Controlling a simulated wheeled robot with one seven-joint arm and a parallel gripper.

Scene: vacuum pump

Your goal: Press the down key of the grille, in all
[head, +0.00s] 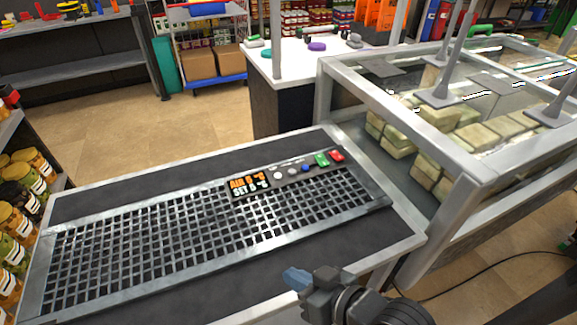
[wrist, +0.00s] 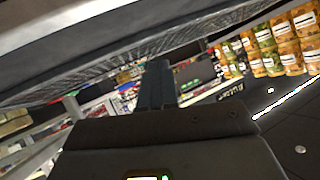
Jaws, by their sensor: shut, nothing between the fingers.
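The grille (head: 170,232) is a metal mesh set in a dark worktop with a steel rim. The key labels are too small to read, so I cannot tell which is the down key. My gripper (head: 290,277) is shut and empty by the front edge of the worktop, apart from the panel. In the wrist view my shut fingers (wrist: 157,82) point past the worktop's underside.
A glass-sided case (head: 440,150) with pale blocks stands to the right of the worktop. A white-topped counter (head: 295,62) is behind. Shelved jars (head: 25,190) stand at left. A dark cable (head: 490,275) lies on the floor at right. The space above the grille is clear.

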